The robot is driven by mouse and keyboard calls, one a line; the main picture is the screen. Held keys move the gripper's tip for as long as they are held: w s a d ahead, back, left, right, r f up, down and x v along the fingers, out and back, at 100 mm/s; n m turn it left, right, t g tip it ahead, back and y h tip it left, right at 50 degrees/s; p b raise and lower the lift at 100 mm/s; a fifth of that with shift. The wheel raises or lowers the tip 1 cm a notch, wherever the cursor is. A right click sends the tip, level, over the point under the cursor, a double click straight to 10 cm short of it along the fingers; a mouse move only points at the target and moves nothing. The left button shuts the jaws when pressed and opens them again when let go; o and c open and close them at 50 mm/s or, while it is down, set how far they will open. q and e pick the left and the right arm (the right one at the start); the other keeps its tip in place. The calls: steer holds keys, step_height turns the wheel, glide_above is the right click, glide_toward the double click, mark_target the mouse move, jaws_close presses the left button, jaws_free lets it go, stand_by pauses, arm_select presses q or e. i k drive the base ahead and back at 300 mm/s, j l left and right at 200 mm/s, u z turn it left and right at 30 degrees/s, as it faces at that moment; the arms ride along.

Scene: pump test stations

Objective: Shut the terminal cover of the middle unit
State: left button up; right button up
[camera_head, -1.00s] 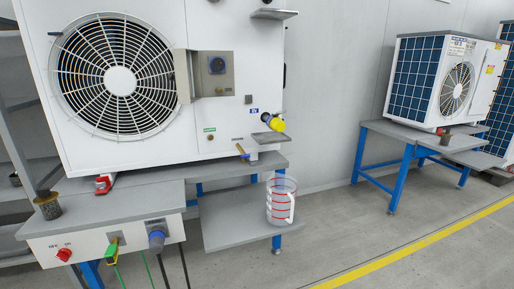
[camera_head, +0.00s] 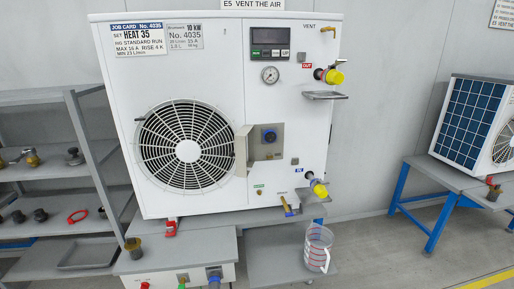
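A large white pump unit (camera_head: 228,60) with a round fan grille stands on a grey bench, filling the middle of the view. Right of the grille is a small beige terminal box (camera_head: 265,152) with a blue and dark round part inside. Its terminal cover (camera_head: 243,146) stands out from the unit's front, hinged at the box's left side, so the box is open. Neither of my grippers is in view.
Yellow-capped fittings (camera_head: 333,76) and a small tray (camera_head: 324,95) jut from the unit's right side. A clear jug (camera_head: 318,248) stands on the lower shelf. Shelves with fittings (camera_head: 73,157) stand left. Another unit (camera_head: 470,120) stands right on a blue-legged bench (camera_head: 430,182).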

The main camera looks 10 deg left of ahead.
mark_target(242, 164)
steer(key=i+j+z, duration=0.1)
steer(key=j+z, duration=0.15)
steer(key=j, duration=0.7)
steer(key=j+z, duration=0.25)
steer(key=j, duration=0.7)
steer(key=k+j+z, duration=0.1)
steer(key=j+z, duration=0.2)
steer(key=j, duration=0.65)
